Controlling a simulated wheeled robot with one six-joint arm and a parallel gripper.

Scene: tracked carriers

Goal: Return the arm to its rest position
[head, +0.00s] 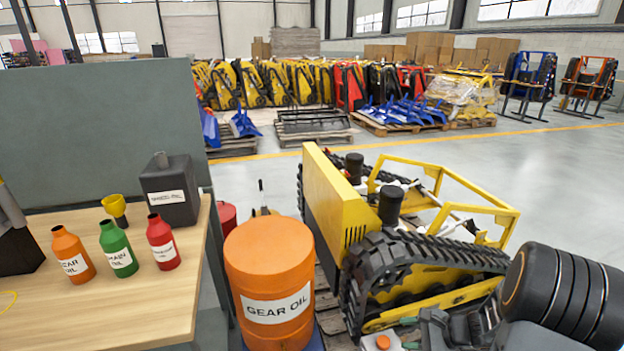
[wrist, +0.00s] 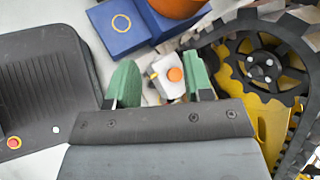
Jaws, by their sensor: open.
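My gripper (wrist: 160,80) shows in the wrist view with its two green fingertips spread apart. Between and beyond them is a small white part with an orange cap (wrist: 174,77); I cannot tell how far below the fingers it lies, and no grip on it shows. A like white and orange part (head: 383,342) shows at the bottom edge of the head view. My arm (head: 560,298) enters the head view at the lower right, low beside the yellow tracked carrier (head: 335,205). Part of the carrier's black track and wheel (wrist: 262,65) fills the right of the wrist view.
An orange gear oil drum (head: 268,270) stands left of the carrier. A wooden bench (head: 120,312) holds small orange, green and red bottles, a yellow funnel and a dark can (head: 170,190). Pallets and more carriers stand behind. The floor (head: 560,180) at the right is clear.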

